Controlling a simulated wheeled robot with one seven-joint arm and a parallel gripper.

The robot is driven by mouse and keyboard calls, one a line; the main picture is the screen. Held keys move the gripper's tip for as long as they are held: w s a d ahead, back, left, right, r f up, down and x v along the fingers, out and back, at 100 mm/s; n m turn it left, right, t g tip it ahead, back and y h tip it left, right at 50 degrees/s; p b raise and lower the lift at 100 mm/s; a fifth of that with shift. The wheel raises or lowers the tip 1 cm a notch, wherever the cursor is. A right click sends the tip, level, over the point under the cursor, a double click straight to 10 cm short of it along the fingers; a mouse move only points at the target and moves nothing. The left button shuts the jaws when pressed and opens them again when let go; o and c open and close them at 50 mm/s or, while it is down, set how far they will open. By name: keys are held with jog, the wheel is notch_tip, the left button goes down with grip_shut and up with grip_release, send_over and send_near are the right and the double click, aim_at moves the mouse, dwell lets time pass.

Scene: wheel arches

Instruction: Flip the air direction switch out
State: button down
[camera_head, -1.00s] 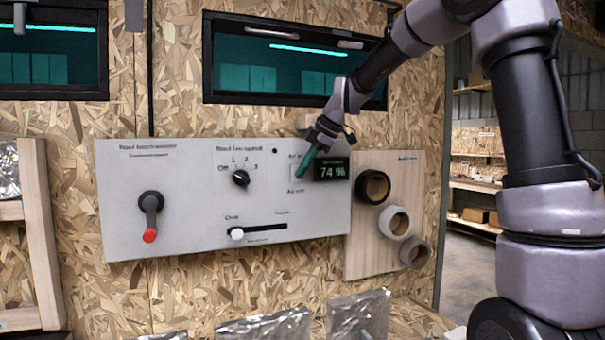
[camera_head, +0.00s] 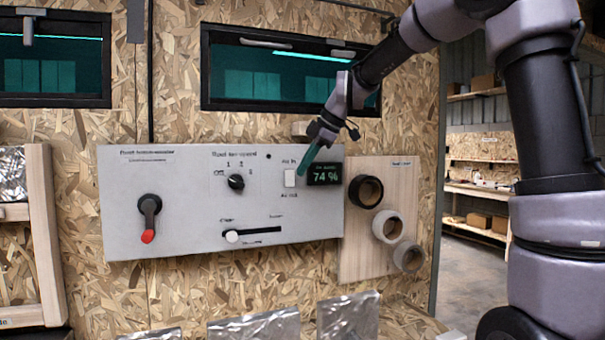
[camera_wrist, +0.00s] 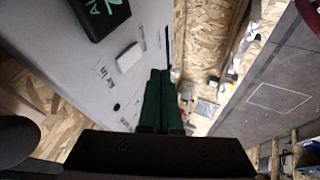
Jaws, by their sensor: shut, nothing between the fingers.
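The air direction switch (camera_head: 290,178) is a small white rocker on the grey control panel, between an upper "Air in" label and a lower label that is hard to read. It also shows as a white block in the wrist view (camera_wrist: 129,57). Which way it is tipped is too small to tell. My gripper (camera_head: 302,173) has green fingers and is shut and empty. Its tips are just right of the switch, between it and the display. In the wrist view the fingers (camera_wrist: 159,74) reach along the panel face, apart from the switch in the picture. I cannot tell whether they touch the panel.
The panel (camera_head: 180,225) also carries a display (camera_head: 325,174) reading 74 %, a rotary knob (camera_head: 236,182), a slider (camera_head: 232,236) and a red-tipped lever (camera_head: 149,215). A wooden board with round ports (camera_head: 366,191) adjoins on the right. Foil-wrapped blocks (camera_head: 255,327) stand below.

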aim_at(296, 178)
jog(key=v, duration=0.7)
jog(key=shift+d+r, duration=0.15)
jog(key=shift+d, duration=0.15)
jog(key=shift+s, duration=0.1)
jog(key=shift+s+f, duration=0.15)
jog(key=shift+f, duration=0.45)
jog(key=shift+f, duration=0.1)
jog(key=x, duration=0.3)
jog(key=w+x, duration=0.1)
jog(key=x, duration=0.3)
jog(key=w+r+x, duration=0.1)
jog(key=x, duration=0.3)
jog(key=shift+w+a+f, duration=0.2)
jog(key=shift+a, duration=0.1)
jog(key=shift+w+a, duration=0.15)
jog(key=shift+w, duration=0.4)
